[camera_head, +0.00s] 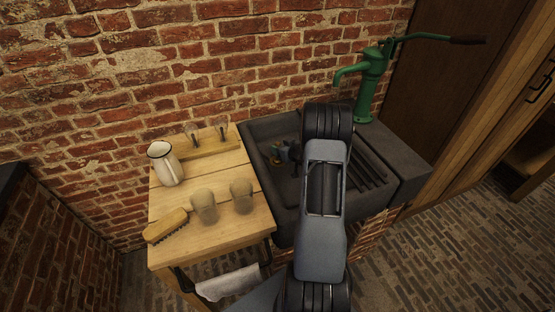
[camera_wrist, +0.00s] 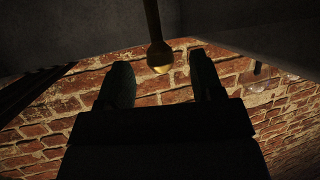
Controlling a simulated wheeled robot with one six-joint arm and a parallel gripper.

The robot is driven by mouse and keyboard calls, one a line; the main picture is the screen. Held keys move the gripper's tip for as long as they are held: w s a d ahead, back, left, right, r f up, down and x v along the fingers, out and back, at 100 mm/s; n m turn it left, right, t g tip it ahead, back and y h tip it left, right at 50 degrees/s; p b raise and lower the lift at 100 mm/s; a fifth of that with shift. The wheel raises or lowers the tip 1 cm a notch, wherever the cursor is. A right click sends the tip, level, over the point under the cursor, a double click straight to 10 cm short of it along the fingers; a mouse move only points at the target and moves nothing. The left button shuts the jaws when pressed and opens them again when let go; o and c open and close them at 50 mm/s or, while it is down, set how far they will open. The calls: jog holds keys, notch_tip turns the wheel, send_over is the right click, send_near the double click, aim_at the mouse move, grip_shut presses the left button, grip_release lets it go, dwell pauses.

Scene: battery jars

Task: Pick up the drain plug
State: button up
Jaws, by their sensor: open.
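In the wrist view, a brass-coloured rounded piece (camera_wrist: 160,66) hangs at the end of a thin rod or cord. It may be the drain plug, but the dark picture does not make this certain. My gripper (camera_wrist: 160,58) is open, with one dark finger on each side of this piece and a visible gap to both. In the head view, my arm covers much of the dark stone sink (camera_head: 262,172). A small yellow and bluish patch shows in the basin left of my arm, too small to tell apart.
A wooden table (camera_head: 165,205) left of the sink holds an enamel jug (camera_head: 165,163), a brush (camera_head: 166,225) and two jars (camera_head: 204,205) (camera_head: 241,195). A green hand pump (camera_head: 368,85) stands behind the sink. A white cloth (camera_head: 229,283) hangs below the table.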

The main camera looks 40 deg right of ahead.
aim_at(278, 145)
jog(key=shift+x, duration=1.5)
jog(key=shift+c, duration=0.3)
grip_shut()
jog(key=shift+r, duration=0.1)
